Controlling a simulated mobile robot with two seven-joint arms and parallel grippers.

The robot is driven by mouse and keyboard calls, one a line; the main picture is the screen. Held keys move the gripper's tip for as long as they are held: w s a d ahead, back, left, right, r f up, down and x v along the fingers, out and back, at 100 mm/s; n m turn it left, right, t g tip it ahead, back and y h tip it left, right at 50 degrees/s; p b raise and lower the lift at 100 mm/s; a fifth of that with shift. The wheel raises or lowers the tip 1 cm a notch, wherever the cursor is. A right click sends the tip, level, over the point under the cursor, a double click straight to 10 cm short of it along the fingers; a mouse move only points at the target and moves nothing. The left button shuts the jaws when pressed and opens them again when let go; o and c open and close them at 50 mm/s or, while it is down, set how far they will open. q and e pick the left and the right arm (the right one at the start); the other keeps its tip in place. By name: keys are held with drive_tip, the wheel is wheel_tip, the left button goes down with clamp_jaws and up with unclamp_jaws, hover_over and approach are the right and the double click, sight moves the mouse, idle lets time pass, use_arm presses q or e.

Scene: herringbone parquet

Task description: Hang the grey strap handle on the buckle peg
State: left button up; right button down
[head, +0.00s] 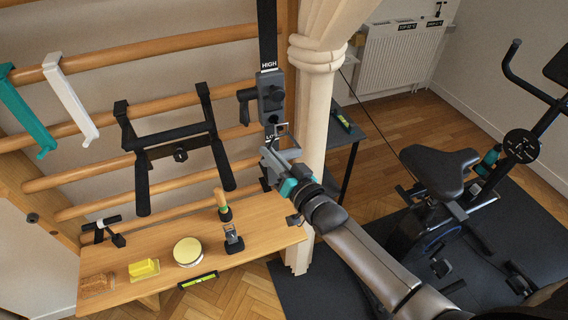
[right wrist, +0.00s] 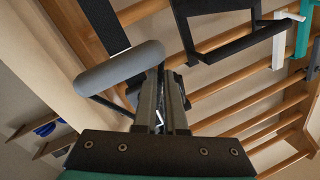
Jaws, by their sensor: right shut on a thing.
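A grey padded handle (right wrist: 120,66) with thin black straps shows large in the right wrist view, just ahead of my right gripper (right wrist: 160,112). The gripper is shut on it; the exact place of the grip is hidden. In the head view my right gripper (head: 277,153) is just below the dark grey buckle block (head: 270,92), which hangs on a wide black strap (head: 267,35) in front of the wall bars. The block carries dark knobs and a HIGH label; LOW shows lower down. Whether the handle touches a peg is unclear. My left gripper is out of view.
A cream column (head: 314,110) stands close right of the gripper. A wooden bench (head: 255,225) below holds a yellow block, a round tin and small tools. A black bar frame (head: 180,150) hangs on the wall bars at left. An exercise bike (head: 440,170) stands at right.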

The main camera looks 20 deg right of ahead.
drive_tip(key=shift+w+b, duration=0.3)
drive_tip(key=shift+w, duration=0.45)
drive_tip(key=shift+w+f+b, duration=0.45)
drive_tip(key=shift+b, duration=0.1)
idle(0.4)
drive_tip(key=shift+w+f+b, duration=0.15)
drive_tip(key=shift+f+b, duration=0.15)
idle(1.1)
drive_tip(key=c, duration=0.9)
unclamp_jaws()
drive_tip(key=shift+f, duration=0.1)
